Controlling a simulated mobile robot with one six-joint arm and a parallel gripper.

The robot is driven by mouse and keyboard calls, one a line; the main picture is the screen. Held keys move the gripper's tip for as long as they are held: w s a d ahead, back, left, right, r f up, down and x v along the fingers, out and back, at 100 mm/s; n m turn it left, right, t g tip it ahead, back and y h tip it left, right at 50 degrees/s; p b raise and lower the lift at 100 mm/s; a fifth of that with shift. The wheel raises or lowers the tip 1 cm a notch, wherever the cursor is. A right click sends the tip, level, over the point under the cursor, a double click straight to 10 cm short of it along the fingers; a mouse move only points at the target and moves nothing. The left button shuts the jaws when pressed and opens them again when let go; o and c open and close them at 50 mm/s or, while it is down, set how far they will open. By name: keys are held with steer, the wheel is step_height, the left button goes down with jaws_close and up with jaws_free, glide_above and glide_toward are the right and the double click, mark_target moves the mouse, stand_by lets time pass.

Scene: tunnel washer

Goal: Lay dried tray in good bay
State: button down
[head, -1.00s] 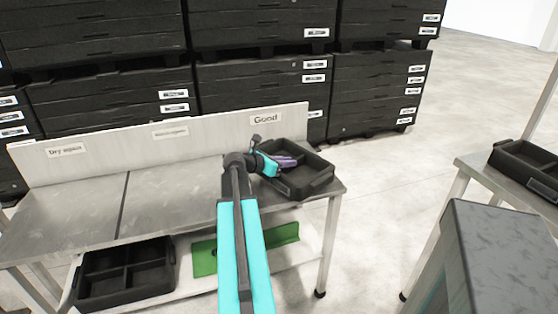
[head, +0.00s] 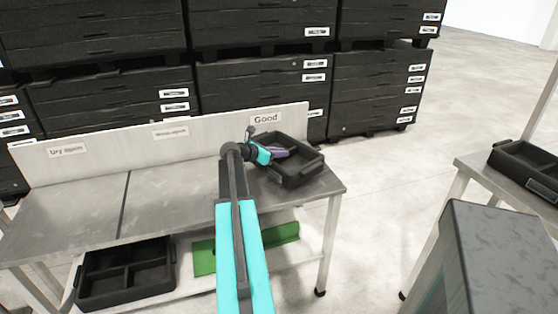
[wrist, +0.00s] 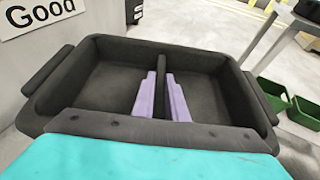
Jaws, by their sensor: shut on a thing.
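A black tray with a central divider (head: 303,166) is at the right end of the steel bench, in front of the "Good" sign (head: 265,119). In the wrist view the tray (wrist: 105,62) fills the middle, with its two compartments empty. My gripper (head: 283,153) reaches over the tray's near wall. Its two purple fingers (wrist: 162,98) stand on either side of the divider and are shut on it. I cannot tell whether the tray's underside touches the bench top. The "Good" sign also shows at the upper left of the wrist view (wrist: 40,14).
The steel bench (head: 165,195) has free room to the left, under the "Dry again" sign (head: 67,150) and a middle sign (head: 171,132). Another black tray (head: 125,272) and a green item (head: 245,249) are on the lower shelf. A further tray (head: 528,165) stands on a right-hand table.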

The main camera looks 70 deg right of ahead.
mark_target(280, 159)
steer(key=shift+w+d, duration=0.3)
steer(key=shift+d, duration=0.1)
steer(key=shift+f, duration=1.8)
steer(key=c, duration=1.8)
jaws_free()
steer(key=shift+f, duration=0.1)
steer(key=shift+o, duration=0.2)
steer(key=v, duration=1.2)
steer(key=shift+b, duration=0.35)
